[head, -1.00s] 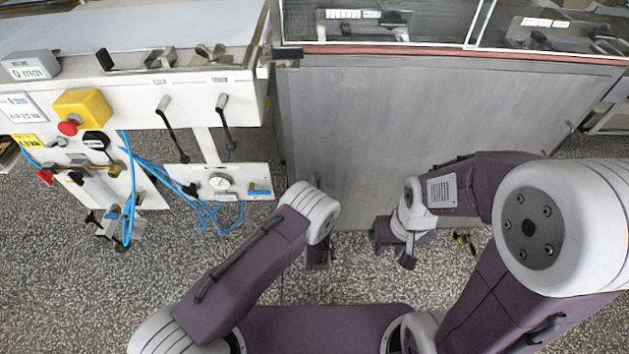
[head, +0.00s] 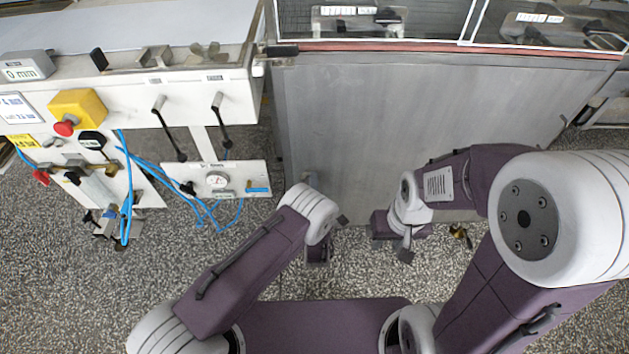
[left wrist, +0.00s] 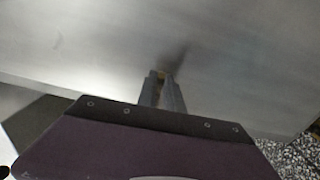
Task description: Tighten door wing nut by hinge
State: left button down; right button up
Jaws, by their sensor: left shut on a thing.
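In the left wrist view, my left gripper (left wrist: 163,88) points at a smooth grey metal door panel (left wrist: 90,45). Its two fingers are nearly together, shut on a small brass-coloured wing nut (left wrist: 161,74), mostly hidden between the tips. The wide grey panel also shows in the head view (head: 400,110). There my left wrist covers the fingertips and nut at the panel's lower left. The hinge cannot be made out.
A brass fitting (head: 460,234) shows at the panel's lower edge, right of my right gripper. A white machine frame (head: 120,115) with levers, a gauge plate (head: 215,181), blue hoses (head: 127,210) and a red stop button (head: 65,127) stands left. Speckled floor (head: 80,290) lies open below.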

pick_arm(q)
jog(key=shift+a+f+m, duration=0.2)
jog(key=shift+f+m, duration=0.05)
jog(key=shift+m, duration=0.05)
dwell(0.4)
jog(key=c, duration=1.6)
grip_release()
jog(key=shift+o, duration=0.6)
jog(key=shift+r, duration=0.1)
jog(key=s+p, duration=0.2)
jog(key=s, duration=0.7)
jog(key=shift+p, duration=0.35)
jog(key=shift+s, duration=0.15)
